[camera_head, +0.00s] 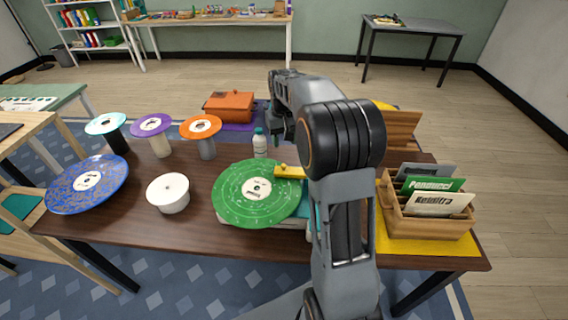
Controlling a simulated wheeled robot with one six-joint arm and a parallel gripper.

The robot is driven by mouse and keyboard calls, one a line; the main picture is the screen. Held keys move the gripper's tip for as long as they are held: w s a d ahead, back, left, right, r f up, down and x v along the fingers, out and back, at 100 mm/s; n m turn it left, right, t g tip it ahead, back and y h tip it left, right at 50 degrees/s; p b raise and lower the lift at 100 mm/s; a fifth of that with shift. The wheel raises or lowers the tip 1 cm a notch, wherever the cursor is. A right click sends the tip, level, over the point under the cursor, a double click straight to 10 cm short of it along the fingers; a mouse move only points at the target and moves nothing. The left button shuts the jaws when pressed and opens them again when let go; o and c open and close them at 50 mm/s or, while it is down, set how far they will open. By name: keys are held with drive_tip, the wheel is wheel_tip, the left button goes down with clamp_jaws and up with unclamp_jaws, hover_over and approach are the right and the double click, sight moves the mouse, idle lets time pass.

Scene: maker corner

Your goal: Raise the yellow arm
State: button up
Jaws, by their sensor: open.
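The yellow arm (288,172) lies low over the right part of a green record (256,195). Its right end is hidden behind my own arm. The record sits on a pale turntable (236,222), of which only a little of the side shows. My gripper (275,134) is beyond the yellow arm and higher in the picture, near a white bottle with a teal cap (260,144). It is open and apart from the yellow arm, and I see nothing in it. Its fingertips are small and partly hidden.
A white round container (168,193) and a blue record (87,184) are to the left. Three discs on stands, including an orange one (200,127), are behind. An orange box (230,106) is at the back. A wooden record crate (428,224) stands right.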

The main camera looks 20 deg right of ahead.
sight(284, 165)
wheel_tip(284, 165, down, 11)
drive_tip(key=shift+r, duration=0.2)
idle(0.4)
clamp_jaws()
idle(0.3)
